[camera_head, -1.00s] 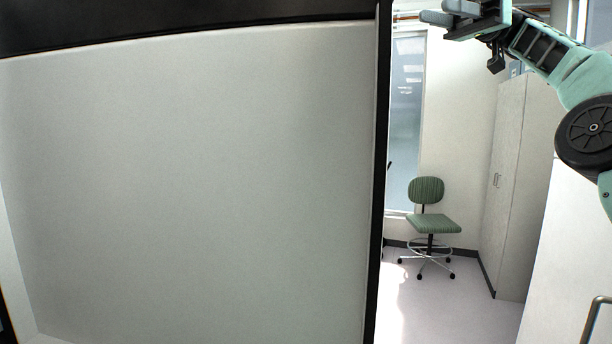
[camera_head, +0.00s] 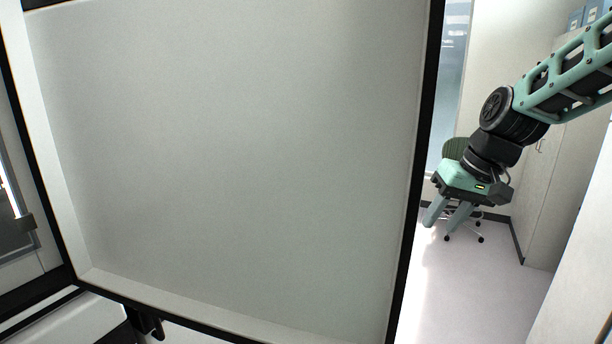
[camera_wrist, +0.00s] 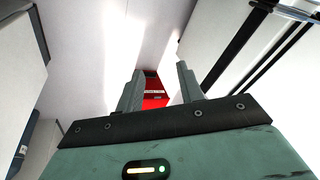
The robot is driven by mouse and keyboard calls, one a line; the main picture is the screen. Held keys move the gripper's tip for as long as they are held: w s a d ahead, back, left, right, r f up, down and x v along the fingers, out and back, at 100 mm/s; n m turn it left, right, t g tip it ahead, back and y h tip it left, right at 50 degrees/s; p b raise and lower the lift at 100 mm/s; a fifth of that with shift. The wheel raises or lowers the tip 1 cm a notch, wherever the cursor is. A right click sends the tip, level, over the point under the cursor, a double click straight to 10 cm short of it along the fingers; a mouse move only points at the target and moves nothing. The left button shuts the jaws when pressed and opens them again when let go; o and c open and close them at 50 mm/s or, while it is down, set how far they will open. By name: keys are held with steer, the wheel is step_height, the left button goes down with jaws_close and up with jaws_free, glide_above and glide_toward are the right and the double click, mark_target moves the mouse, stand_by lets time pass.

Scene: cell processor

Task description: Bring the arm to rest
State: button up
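My gripper (camera_head: 440,225) hangs at the right in the head view, fingers pointing down and slightly left. It is teal and black, and sits to the right of a large pale panel's black edge. In the wrist view my gripper (camera_wrist: 158,78) shows two fingers spread apart with nothing between them. The arm reaches in from the upper right and bends down at the wrist. I cannot tell how far the fingers are from the panel.
The large pale panel (camera_head: 230,150) with a black frame fills the left and middle. A green chair (camera_head: 456,149) is partly hidden behind my gripper. A tall cabinet (camera_head: 555,185) stands at the right. The wrist view shows a red object (camera_wrist: 153,99) beyond the fingers. Some floor (camera_head: 470,290) is clear.

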steer(key=s+d+f+h, duration=0.2)
steer(key=s+d+f, duration=0.25)
steer(key=s, duration=0.35)
steer(key=s+d+f+h, duration=0.1)
steer(key=s+d+f, duration=0.2)
steer(key=s+f, duration=0.35)
steer(key=s+a+f+n+g+b, duration=0.1)
steer(key=s+a+f+n+b, duration=0.2)
steer(key=s+a+f+b, duration=0.2)
steer(key=s+a+f+n+g+b, duration=0.1)
steer(key=s+a+f+n+b, duration=0.3)
steer(key=s+a+b, duration=0.5)
steer(key=a+f, duration=0.2)
steer(key=a, duration=0.2)
steer(key=shift+s+a, duration=0.15)
steer(key=shift+a, duration=0.25)
